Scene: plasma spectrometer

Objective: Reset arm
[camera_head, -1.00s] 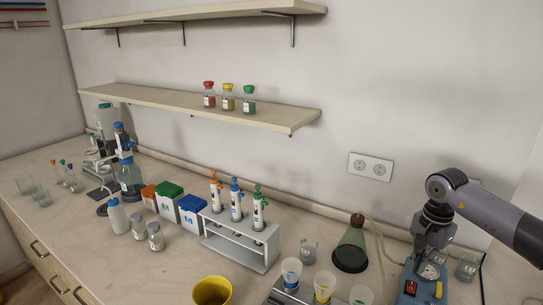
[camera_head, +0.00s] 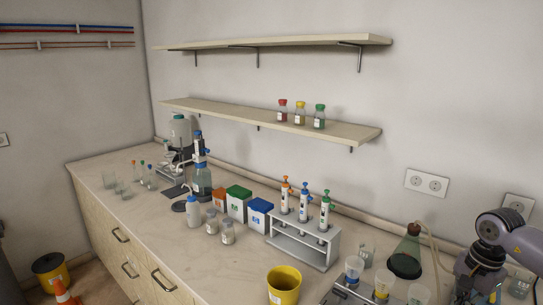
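My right arm comes in from the right edge, and its dark gripper (camera_head: 474,284) points down at the lower right. Its fingertips are low in the picture and hard to make out, so I cannot tell whether they are open or hold anything. My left arm and gripper are not in view.
Near the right gripper stand a green conical flask (camera_head: 408,255), glass beakers and a metal holder with small cups. A yellow cup (camera_head: 284,286) and a white pipette rack (camera_head: 304,243) stand further left. The front left of the counter (camera_head: 155,220) is clear.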

